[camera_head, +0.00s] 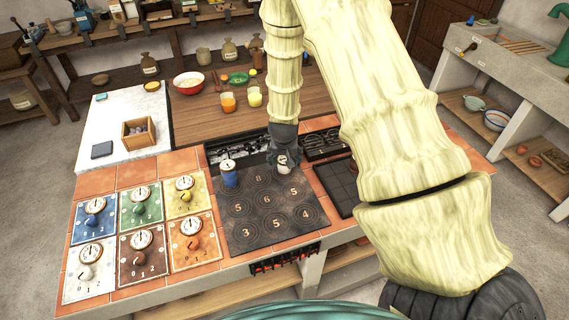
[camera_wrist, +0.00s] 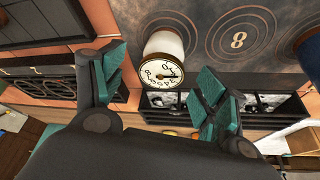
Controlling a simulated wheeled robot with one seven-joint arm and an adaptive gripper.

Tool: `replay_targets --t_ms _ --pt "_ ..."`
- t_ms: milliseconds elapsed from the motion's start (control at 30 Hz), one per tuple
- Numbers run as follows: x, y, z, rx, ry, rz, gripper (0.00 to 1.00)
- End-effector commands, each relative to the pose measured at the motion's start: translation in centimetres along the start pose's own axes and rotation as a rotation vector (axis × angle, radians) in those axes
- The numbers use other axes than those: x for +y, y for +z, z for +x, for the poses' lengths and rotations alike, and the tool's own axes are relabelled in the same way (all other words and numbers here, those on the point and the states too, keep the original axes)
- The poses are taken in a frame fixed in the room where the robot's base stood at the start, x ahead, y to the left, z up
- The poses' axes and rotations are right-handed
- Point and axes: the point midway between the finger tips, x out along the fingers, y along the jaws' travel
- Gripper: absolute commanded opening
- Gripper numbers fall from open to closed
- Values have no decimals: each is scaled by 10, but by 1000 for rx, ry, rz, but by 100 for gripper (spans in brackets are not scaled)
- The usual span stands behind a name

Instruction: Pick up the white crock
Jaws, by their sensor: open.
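The white crock (camera_head: 282,166) stands on the dark numbered hob (camera_head: 254,232), near its back edge. It has a pale dial face with numbers on top and a brown band near it, clearest in the wrist view (camera_wrist: 162,52). My gripper (camera_head: 283,152) is directly over the crock in the head view and hides part of it. In the wrist view my gripper (camera_wrist: 160,82) is open, with one teal-padded finger on each side of the crock in the picture. I cannot tell whether either finger touches it.
A blue crock (camera_head: 229,178) stands left of the white one. Behind the hob is a recessed bin (camera_head: 235,148) of dark items. A dark grid plate (camera_head: 340,183) lies to the right and coloured dial panels (camera_head: 140,205) to the left. The hob's front is clear.

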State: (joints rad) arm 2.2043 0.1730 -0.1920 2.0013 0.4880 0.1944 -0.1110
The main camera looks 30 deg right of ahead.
Motion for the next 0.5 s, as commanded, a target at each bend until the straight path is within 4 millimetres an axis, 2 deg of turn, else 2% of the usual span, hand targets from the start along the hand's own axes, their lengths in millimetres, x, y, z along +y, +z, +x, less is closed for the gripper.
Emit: replay_targets --t_ms 300,500 --pt "-2 -1 26 -1 0 0 73" --pt "-2 -1 32 0 0 0 73"
